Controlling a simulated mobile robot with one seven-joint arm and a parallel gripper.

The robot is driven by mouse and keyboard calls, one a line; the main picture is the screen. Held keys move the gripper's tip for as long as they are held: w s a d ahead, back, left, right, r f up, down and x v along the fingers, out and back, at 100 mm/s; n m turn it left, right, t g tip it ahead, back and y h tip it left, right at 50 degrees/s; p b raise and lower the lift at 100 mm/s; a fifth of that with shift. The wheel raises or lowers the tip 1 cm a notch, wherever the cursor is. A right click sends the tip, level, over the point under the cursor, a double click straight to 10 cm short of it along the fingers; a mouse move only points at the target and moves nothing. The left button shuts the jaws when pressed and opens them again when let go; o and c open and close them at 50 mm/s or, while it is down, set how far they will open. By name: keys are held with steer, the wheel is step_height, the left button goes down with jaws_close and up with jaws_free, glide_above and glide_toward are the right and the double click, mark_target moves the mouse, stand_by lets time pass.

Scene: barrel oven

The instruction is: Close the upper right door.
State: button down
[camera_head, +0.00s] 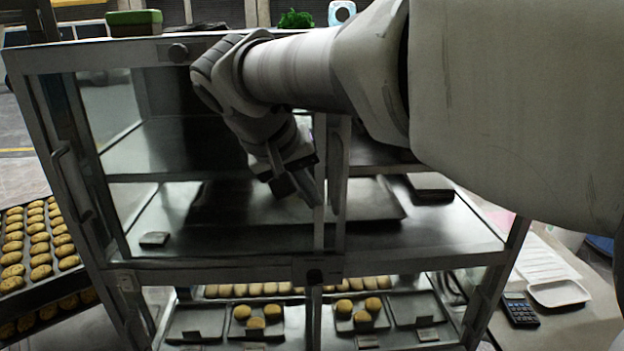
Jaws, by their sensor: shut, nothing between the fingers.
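A metal-framed cabinet (230,268) with an upper and a lower level fills the middle of the view. My arm covers much of the upper right part, so the upper right door cannot be made out clearly. A narrow upright frame piece (337,180) stands at the middle of the upper opening; I cannot tell whether it is the door's edge or a post. My gripper (295,188) is shut and empty, pointing down just left of this piece. I cannot tell whether they touch.
An upright frame with a bar handle (72,185) stands at the cabinet's left. Trays of cookies (40,240) are at far left; more cookies (262,318) lie on the lower level. A calculator (520,310) and white tray (558,292) lie on the right table.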

steer(key=w+a+b, duration=0.1)
steer(key=w+a, duration=0.1)
steer(key=a, duration=0.4)
steer(key=shift+t+h, duration=0.4)
steer(key=w+d+f, duration=0.4)
steer(key=d+f, duration=0.1)
steer(key=w+d+f, duration=0.2)
steer(key=d, duration=0.1)
steer(key=shift+f+p, duration=0.3)
steer(key=shift+f, duration=0.05)
steer(key=shift+d, duration=0.2)
